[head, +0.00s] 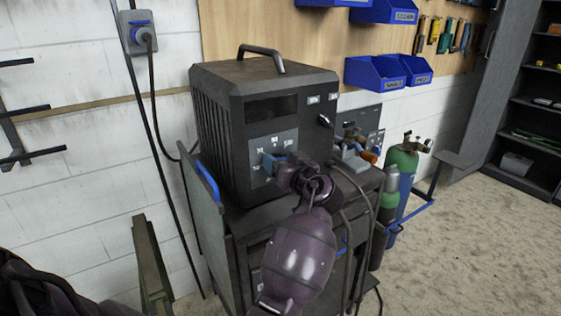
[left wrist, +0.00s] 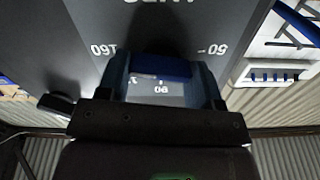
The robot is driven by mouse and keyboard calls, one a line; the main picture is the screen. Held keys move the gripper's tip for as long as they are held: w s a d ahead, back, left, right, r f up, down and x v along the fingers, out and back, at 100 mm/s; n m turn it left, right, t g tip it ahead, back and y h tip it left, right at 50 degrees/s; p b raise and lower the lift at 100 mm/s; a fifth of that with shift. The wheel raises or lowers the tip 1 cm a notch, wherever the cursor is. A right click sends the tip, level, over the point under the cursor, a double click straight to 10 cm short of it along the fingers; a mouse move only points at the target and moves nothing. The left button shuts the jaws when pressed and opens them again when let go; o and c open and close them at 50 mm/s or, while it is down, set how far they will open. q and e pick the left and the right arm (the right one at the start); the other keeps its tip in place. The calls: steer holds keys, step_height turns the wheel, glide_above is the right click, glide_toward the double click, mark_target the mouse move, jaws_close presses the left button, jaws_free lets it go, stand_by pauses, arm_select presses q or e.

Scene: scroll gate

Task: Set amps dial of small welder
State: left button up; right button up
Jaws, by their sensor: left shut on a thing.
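The small welder (head: 222,120) is a dark box with a top handle, standing on a dark cart. Its front has a grey dial panel (head: 257,178) with printed marks. My left gripper (head: 272,163) is at this panel, and its wrist hides part of it. In the left wrist view the blue-tipped fingers of the left gripper (left wrist: 164,88) are shut on a blue dial knob (left wrist: 162,67), one finger on each side. White scale numbers, upside down there, show around the knob. The dial's exact setting is hard to read. My right gripper is not in view.
The cart (head: 220,222) has cables hanging at its front. Green and blue gas cylinders (head: 400,165) stand at its right. Blue bins (head: 375,75) hang on the wall board. A plug and socket (head: 141,33) are on the left wall. Open floor lies at the right.

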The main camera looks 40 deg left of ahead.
arm_select(q)
steer(key=o, duration=0.9)
